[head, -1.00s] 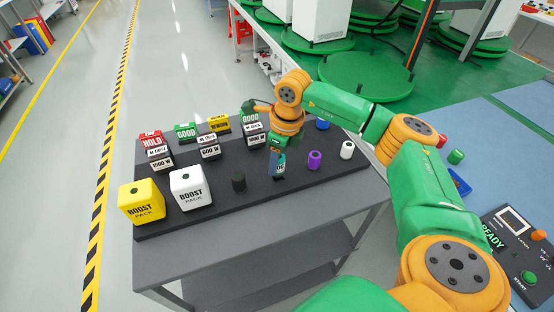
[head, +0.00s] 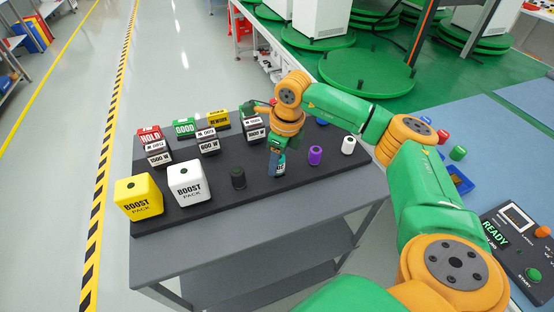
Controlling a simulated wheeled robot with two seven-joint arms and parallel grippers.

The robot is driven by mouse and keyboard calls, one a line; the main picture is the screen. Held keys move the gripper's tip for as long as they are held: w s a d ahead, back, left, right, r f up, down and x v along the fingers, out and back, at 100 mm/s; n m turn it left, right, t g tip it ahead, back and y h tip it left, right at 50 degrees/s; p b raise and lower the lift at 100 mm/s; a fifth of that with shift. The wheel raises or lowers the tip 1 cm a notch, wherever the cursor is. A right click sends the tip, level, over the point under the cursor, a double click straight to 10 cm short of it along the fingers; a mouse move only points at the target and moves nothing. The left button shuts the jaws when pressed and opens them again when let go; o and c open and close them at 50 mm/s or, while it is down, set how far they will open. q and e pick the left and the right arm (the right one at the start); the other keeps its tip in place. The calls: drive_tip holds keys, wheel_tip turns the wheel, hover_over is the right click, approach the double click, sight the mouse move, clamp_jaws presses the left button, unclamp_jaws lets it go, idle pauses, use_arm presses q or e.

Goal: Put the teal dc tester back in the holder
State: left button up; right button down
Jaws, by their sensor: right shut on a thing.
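The teal dc tester (head: 278,163) stands roughly upright at the front middle of the dark board (head: 225,200) on the grey cart. My right gripper (head: 277,146) is above it, pointing down and shut on its upper part. The tester's lower end is at the board, and I cannot tell whether it touches or sits in a slot. No separate holder can be made out under it. My left gripper is out of view.
A black cylinder (head: 237,177) stands left of the tester, and purple (head: 315,155) and white (head: 348,145) ones stand right. White (head: 189,184) and yellow (head: 138,197) boost packs are at the front left. Labelled blocks (head: 208,141) line the back. A control box (head: 518,250) is at right.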

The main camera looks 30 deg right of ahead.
drive_tip(key=shift+f, duration=0.4)
drive_tip(key=shift+c, duration=1.9)
unclamp_jaws()
drive_tip(key=shift+r, duration=0.1)
